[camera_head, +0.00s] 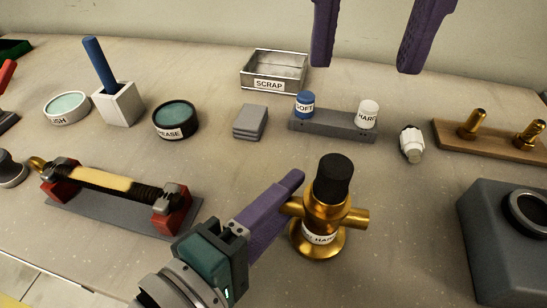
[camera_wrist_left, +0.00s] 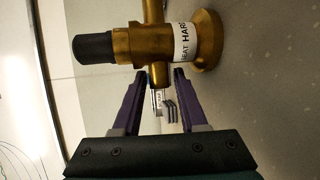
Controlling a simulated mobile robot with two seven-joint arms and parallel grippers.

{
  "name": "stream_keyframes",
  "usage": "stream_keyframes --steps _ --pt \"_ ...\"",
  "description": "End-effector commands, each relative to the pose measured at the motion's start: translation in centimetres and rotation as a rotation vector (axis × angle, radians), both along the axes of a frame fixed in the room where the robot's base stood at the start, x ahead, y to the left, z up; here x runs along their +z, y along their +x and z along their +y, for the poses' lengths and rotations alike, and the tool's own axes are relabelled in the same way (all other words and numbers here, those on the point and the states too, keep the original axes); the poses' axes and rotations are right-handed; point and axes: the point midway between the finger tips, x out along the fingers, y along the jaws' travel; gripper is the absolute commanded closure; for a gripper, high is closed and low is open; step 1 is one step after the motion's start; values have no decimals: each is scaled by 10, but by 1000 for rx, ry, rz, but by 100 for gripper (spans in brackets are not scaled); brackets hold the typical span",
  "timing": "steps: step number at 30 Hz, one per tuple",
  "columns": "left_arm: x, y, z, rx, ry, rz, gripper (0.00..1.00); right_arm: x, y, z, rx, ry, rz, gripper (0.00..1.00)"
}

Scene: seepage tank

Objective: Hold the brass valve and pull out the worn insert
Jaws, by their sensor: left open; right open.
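The brass valve (camera_head: 322,212) stands upright on the table with a black cylindrical piece (camera_head: 333,179) on top. I cannot tell whether that piece is the worn insert. A white label on the body reads "SEAT HARD" in the left wrist view (camera_wrist_left: 184,42). My left gripper (camera_head: 294,186) is at the valve's left side. In the left wrist view its two purple fingers (camera_wrist_left: 159,76) are apart, with a brass side stub appearing between their tips; contact cannot be told. My right gripper (camera_head: 365,68) hangs open and empty above the table's back, away from the valve.
A SCRAP tray (camera_head: 268,85) is at the back. A grey rack (camera_head: 333,124) holds SOFT (camera_head: 305,104) and HARD (camera_head: 367,114) pieces. A white fitting (camera_head: 412,145) lies right of it. A grey block with a ring (camera_head: 515,240) stands front right. A red-ended fixture (camera_head: 115,190) is left.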

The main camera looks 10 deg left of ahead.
Motion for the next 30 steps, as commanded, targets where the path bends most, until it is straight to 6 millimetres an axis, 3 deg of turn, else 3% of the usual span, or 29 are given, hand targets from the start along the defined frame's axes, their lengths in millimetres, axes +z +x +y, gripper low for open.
stream_keyframes --steps 6,17,27,30 --pt "-4 23 -10 0 -1 0 58 0 0 0 0 0 0 50" --pt "-5 27 -12 -1 0 0 59 0 0 0 0 0 0 50" --pt "-5 27 -12 0 0 0 97 0 0 0 0 0 0 50" --pt "-5 27 -12 0 0 0 100 0 0 0 0 0 0 50"
